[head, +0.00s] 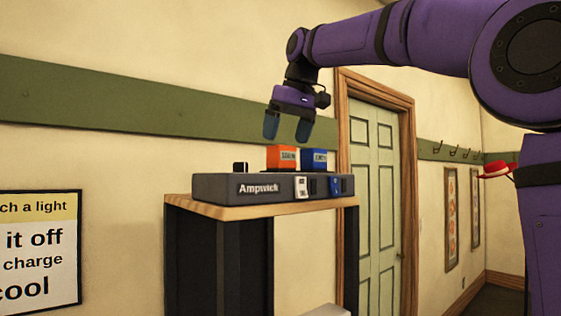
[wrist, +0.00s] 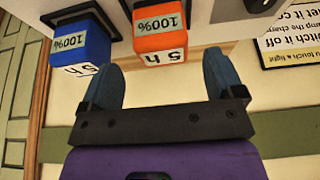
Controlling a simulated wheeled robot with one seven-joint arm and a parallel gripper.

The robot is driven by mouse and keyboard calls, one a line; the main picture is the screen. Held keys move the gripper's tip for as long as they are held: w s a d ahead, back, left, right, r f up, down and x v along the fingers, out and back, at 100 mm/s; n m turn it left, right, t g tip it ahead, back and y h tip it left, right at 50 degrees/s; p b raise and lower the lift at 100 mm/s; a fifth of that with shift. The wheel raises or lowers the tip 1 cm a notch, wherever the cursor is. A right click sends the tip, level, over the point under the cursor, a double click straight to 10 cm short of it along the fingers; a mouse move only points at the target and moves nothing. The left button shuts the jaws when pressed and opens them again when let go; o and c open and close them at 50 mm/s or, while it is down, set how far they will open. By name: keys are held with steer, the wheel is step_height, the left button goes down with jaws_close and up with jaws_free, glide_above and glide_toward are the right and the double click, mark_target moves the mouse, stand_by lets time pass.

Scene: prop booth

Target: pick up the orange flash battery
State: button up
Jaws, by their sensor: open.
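The orange flash battery (head: 281,157) stands upright on the grey Ampwick charger (head: 225,187), left of a blue battery (head: 314,159). My gripper (head: 287,133) is open and empty above the batteries, with its fingers pointing down. In the wrist view the orange battery (wrist: 160,30) shows beyond and between the fingertips of my gripper (wrist: 165,80), apart from them. It bears a "100%" label and "5 h". The blue battery (wrist: 82,45) is to its left there, beyond the left finger, with the same kind of labels.
The charger stands on a wooden-topped stand (head: 280,208). A wall sign (head: 40,250) hangs at the left, and a green door (head: 375,200) is behind at the right. The space above the batteries is clear apart from my gripper.

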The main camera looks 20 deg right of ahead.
mark_target(279, 156)
steer(key=shift+x, duration=3.05)
steer(key=shift+a+r, duration=0.1)
steer(key=shift+a, duration=0.1)
steer(key=c, duration=1.3)
